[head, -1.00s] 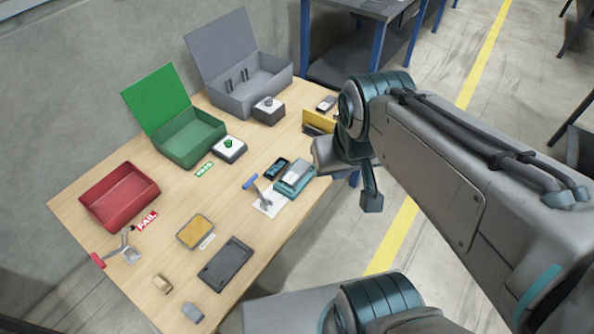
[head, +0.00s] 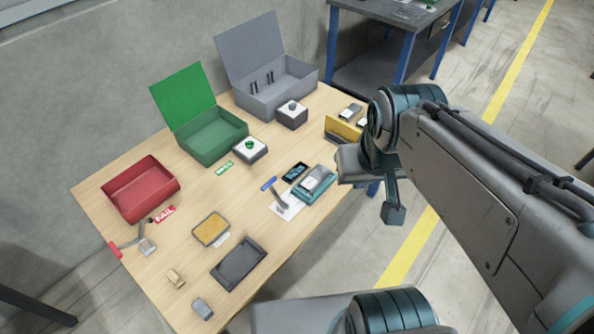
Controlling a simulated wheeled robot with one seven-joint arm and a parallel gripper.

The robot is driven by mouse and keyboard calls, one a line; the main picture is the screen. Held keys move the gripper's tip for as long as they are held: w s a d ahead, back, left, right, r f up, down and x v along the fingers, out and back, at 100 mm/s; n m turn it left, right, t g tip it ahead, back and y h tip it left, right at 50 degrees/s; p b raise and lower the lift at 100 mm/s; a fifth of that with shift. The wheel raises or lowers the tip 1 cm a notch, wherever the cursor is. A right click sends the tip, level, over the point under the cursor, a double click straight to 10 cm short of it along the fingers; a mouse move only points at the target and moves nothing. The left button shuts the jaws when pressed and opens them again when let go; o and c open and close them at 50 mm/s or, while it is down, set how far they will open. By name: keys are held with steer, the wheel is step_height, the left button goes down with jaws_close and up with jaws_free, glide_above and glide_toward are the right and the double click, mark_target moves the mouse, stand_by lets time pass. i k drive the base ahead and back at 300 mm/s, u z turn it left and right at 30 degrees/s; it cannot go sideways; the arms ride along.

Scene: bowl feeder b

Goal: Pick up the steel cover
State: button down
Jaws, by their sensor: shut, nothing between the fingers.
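No object in the head view is clearly the steel cover. A small grey block (head: 202,308) lies at the table's near edge, and a light grey piece rests in the teal tray (head: 314,185); I cannot tell whether either is the cover. My gripper (head: 393,212) hangs at the end of my arm, beyond the table's right edge. It is shut and empty, apart from all the objects. My arm may hide part of the table's right end.
The wooden table (head: 150,258) holds a red bin (head: 140,189), an open green box (head: 213,137), an open grey box (head: 277,90), a yellow pad (head: 211,229), a dark flat tray (head: 238,263) and a yellow holder (head: 343,130). A blue-legged bench (head: 390,40) stands behind.

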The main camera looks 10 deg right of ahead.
mark_target(311, 182)
steer(key=z, duration=0.6)
steer(key=i, duration=0.8)
steer(key=u, duration=0.05)
